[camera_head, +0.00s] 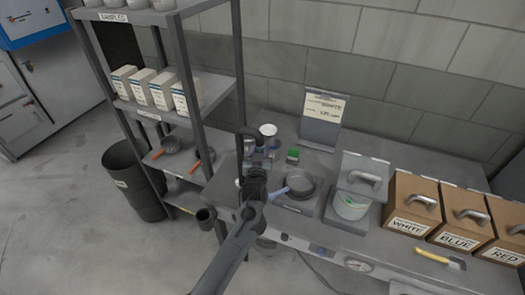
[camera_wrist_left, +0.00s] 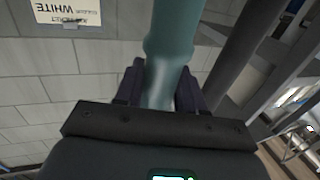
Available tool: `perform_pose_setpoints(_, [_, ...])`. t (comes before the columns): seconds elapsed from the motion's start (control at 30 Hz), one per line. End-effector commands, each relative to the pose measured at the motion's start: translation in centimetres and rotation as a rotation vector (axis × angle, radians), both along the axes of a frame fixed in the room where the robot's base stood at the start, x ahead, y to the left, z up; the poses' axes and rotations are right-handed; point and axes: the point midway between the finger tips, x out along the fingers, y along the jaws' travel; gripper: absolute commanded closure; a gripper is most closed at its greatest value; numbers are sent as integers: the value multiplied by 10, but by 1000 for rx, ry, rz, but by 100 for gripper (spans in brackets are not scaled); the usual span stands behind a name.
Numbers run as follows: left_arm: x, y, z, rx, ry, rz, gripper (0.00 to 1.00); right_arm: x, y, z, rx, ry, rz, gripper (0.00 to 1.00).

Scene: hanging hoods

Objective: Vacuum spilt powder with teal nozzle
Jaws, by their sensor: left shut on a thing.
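My left gripper (camera_head: 255,178) is over the left part of the grey bench (camera_head: 425,180), beside the shelf rack. In the left wrist view its dark fingers (camera_wrist_left: 160,88) are shut on a teal tube, the nozzle (camera_wrist_left: 172,40), which runs up out of the picture. In the head view the nozzle is hard to make out at the gripper; a dark curved piece (camera_head: 252,132) shows just beyond it. I cannot make out any spilt powder. My right gripper is not in view.
Brown boxes marked white (camera_head: 408,205), blue (camera_head: 460,215) and red (camera_head: 505,228) line the right. A yellow-handled brush (camera_head: 435,257) lies in front. The shelf rack (camera_head: 195,90) stands close on the left.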

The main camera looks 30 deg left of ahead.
Motion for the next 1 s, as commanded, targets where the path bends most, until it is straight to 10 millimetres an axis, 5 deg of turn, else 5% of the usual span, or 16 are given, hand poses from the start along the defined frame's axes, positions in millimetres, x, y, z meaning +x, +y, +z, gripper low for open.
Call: perform_pose_setpoints(1.0, [-8, 56, 1, 2, -1, 1, 98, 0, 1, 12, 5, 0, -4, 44])
